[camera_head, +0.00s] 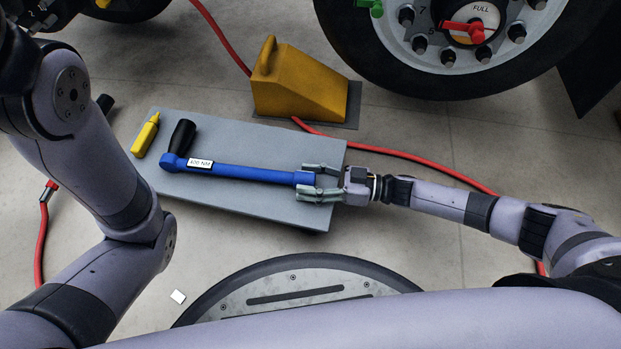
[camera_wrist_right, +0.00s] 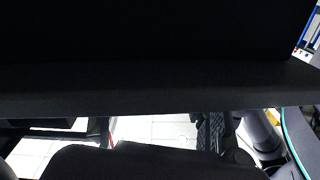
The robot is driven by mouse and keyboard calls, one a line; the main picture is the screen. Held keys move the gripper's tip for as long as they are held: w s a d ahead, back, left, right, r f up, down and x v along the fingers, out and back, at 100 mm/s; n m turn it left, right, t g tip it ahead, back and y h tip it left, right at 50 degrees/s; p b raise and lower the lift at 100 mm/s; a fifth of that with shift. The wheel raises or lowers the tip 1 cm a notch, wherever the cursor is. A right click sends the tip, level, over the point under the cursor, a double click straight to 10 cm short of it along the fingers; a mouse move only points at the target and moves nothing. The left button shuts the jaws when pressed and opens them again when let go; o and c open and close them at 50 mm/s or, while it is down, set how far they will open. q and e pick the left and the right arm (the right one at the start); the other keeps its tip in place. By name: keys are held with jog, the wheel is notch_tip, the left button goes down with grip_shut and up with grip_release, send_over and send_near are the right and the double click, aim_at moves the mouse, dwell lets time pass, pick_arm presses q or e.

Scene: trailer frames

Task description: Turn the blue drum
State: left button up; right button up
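A long blue tool (camera_head: 248,173) lies across a grey board. It has a round blue head at its left end, a black upright handle (camera_head: 181,137) there and a white "400 NM" label. I see no separate blue drum. My right gripper (camera_head: 308,182) is at the tool's right end in the head view, its fingers apart on either side of the blue tip. Gaps seem to show, but contact is unclear. The right wrist view is mostly blocked by a dark shape. My left arm comes in from the left; its gripper is outside the head view.
The grey board (camera_head: 235,135) also bears a yellow tube (camera_head: 146,135) at its left. Behind it stand a yellow wheel chock (camera_head: 298,88) and a large wheel (camera_head: 470,75). A red hose (camera_head: 395,155) runs across the floor.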

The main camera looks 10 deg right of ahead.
jog(key=c, duration=1.1)
jog(key=shift+m+p, duration=0.6)
jog(key=shift+m, duration=0.1)
jog(key=shift+c, duration=0.2)
jog(key=o, duration=1.2)
jog(key=v, duration=1.2)
